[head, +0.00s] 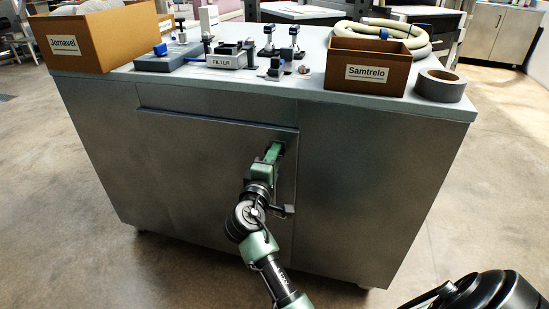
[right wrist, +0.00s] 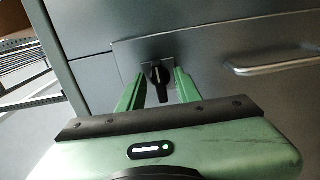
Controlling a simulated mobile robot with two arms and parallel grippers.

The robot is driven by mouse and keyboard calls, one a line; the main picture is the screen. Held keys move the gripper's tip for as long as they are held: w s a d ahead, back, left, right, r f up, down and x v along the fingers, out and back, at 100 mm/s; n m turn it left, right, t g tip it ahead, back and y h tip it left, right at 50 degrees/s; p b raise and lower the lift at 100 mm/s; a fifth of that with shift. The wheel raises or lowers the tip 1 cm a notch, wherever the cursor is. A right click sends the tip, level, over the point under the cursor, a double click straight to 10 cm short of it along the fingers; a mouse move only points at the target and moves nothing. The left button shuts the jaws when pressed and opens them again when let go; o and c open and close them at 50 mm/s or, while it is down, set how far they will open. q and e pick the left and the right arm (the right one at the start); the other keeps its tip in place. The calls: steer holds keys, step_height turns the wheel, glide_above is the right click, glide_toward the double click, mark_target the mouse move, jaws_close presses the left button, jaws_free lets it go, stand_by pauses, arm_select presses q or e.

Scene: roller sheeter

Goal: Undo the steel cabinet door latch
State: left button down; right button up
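The steel cabinet door (head: 200,160) is closed in the front of the cabinet. In the right wrist view, a black latch knob (right wrist: 158,82) sits on a small plate on the door (right wrist: 210,60), its grip pointing roughly up and down the picture. My right gripper (right wrist: 158,74) is open, with one green fingertip on each side of the knob and a gap seemingly left beside it. In the head view, my right gripper (head: 272,155) reaches the door's upper right part and hides the latch. My left gripper is not in view.
A bar handle (right wrist: 275,67) is right of the latch in the right wrist view. The cabinet top (head: 300,88) holds a Jornavel box (head: 110,35), a Samtrelo box (head: 345,80), a tape roll (head: 440,86), a hose and small fittings. The floor in front is clear.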

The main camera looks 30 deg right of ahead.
steer(key=v, duration=0.8)
stand_by(0.8)
